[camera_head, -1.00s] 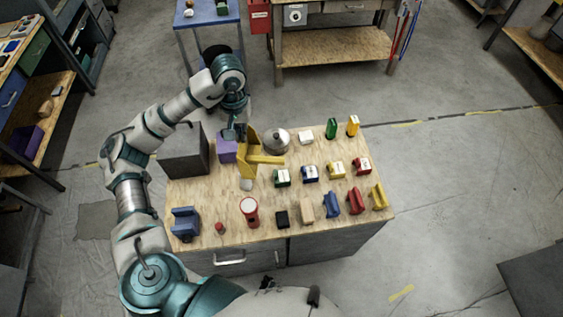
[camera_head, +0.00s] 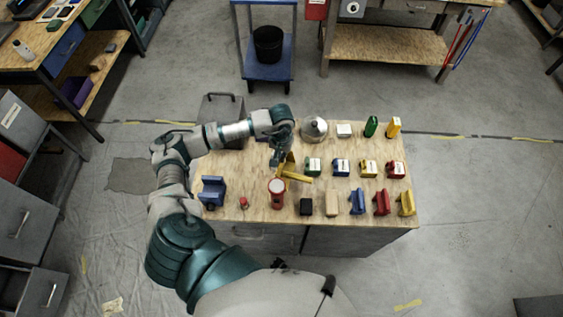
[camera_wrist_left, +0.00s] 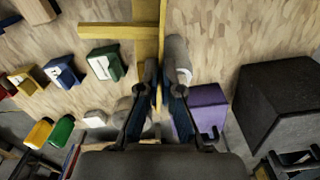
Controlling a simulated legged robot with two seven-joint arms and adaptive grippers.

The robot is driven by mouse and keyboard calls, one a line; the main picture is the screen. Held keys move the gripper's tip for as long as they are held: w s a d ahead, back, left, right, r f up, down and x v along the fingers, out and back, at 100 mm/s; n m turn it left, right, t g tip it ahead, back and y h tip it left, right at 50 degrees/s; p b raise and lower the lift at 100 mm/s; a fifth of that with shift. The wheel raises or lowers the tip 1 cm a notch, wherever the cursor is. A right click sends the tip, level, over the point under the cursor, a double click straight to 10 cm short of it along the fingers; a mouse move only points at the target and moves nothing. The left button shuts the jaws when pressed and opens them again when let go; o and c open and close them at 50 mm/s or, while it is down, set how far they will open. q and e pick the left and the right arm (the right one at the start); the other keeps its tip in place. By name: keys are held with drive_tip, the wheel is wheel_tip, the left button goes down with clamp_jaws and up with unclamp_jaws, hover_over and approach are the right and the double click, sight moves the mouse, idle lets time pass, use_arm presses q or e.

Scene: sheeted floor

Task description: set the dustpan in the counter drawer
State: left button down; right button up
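The yellow dustpan (camera_head: 297,177) has a flat pan and a bar handle. In the head view it is over the middle of the wooden counter top (camera_head: 325,230). My left gripper (camera_head: 277,157) is shut on it, and in the left wrist view the fingers (camera_wrist_left: 161,90) close on the dustpan's thin upright plate (camera_wrist_left: 145,12). I cannot tell whether the dustpan touches the counter. The counter drawer (camera_head: 245,233) is on the counter's front left and looks shut, with my arm near it. My right gripper is not in view.
A red can (camera_head: 277,193), a blue holder (camera_head: 213,191) and several small coloured items stand around the dustpan. A silver dome (camera_head: 314,129) is at the back. A purple box (camera_wrist_left: 208,107) and a dark box (camera_wrist_left: 275,100) are beside the gripper. Open floor lies to the right.

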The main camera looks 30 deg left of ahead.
use_arm(q)
hover_over(282, 170)
drive_tip(key=shift+f, duration=2.45)
drive_tip(key=c, duration=1.3)
unclamp_jaws()
